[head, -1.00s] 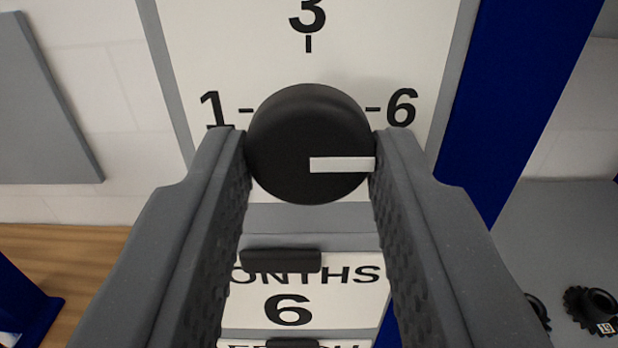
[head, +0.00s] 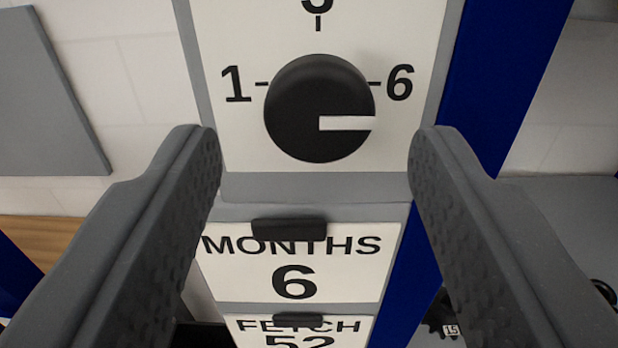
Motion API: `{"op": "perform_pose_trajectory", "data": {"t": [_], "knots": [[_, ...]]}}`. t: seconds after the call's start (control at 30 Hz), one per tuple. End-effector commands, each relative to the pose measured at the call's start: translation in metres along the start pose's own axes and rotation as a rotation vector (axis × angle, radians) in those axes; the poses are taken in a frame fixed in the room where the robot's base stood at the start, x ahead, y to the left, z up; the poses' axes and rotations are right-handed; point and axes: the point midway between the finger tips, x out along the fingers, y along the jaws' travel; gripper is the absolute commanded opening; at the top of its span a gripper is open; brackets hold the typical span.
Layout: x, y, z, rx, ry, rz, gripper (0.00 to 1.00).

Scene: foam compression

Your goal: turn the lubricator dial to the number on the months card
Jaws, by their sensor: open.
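The lubricator dial (head: 300,108) is a round black knob on a white plate (head: 240,150) marked 1 at left, 3 at top and 6 at right. Its white pointer line (head: 345,123) runs from the middle to the right edge, toward the 6 side, a little below the 6 tick as seen from here. The months card (head: 225,275) below the plate reads 6, with a black clip over its top. My gripper (head: 312,155) is open and empty. Its fingers stand well apart, left and right of the dial and slightly below it, touching nothing visible.
A second card (head: 350,327) reading FETCH 52 hangs below, partly cut off. A blue post (head: 490,100) runs down the right side. A grey panel (head: 45,95) is on the white wall at left. A black part tagged 15 (head: 450,330) lies at lower right.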

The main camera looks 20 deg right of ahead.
Motion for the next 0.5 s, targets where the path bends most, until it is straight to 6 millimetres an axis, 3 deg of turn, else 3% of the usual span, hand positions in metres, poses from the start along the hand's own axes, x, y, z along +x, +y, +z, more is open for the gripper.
{"op": "perform_pose_trajectory", "data": {"t": [0.5], "knots": [[-0.068,0.0,0.001,-0.001,0.002,0.001,0.51]]}}
